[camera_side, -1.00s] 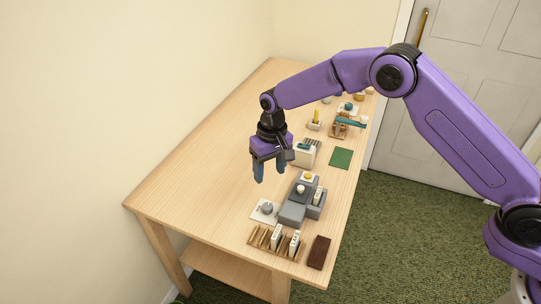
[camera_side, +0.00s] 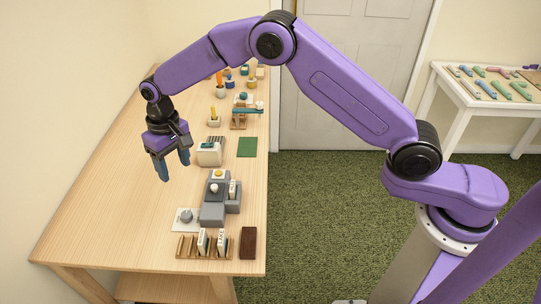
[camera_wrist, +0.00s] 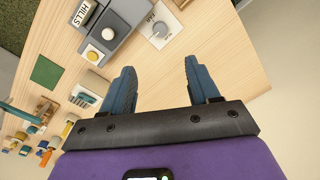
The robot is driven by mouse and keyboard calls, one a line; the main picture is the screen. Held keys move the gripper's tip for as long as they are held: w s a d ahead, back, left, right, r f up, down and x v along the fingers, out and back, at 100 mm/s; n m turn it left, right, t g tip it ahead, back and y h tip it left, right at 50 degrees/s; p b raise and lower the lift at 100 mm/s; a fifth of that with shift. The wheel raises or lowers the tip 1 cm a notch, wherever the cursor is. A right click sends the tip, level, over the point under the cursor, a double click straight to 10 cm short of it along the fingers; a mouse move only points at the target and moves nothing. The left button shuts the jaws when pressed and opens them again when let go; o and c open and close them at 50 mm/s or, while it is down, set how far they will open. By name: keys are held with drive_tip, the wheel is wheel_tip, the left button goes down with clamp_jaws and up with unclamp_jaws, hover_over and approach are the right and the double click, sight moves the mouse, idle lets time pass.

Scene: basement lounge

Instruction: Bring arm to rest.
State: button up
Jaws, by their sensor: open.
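My purple arm reaches in from the right in the side view, bent at a high elbow over the wooden table (camera_side: 110,190). My gripper (camera_side: 173,166) hangs above the table, pointing down, left of a cream box with slots (camera_side: 209,153). Its two blue fingers are apart, with nothing between them. In the wrist view my gripper (camera_wrist: 158,72) is also open and empty, with bare wood and table edge beyond the fingers. It appears clear of every object.
Right of and below my gripper stand a grey stepped block (camera_side: 213,213), a white dial plate (camera_side: 186,217), a wooden rack with labelled tiles (camera_side: 203,246) and a dark brown block (camera_side: 248,243). A green square (camera_side: 247,147) lies farther back. The table's left part is bare.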

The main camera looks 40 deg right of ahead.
drive_tip(key=s+d+r+n, duration=0.2)
drive_tip(key=s+d+r, duration=0.25)
drive_tip(key=s, duration=0.35)
drive_tip(key=s+d+r+n, duration=0.3)
drive_tip(key=s+r, duration=0.3)
drive_tip(key=s, duration=0.2)
drive_tip(key=s+d+n, duration=0.5)
drive_tip(key=s+d, duration=1.3)
drive_tip(key=s, duration=0.4)
drive_tip(key=shift+d+r, duration=0.15)
drive_tip(key=shift+r, duration=0.15)
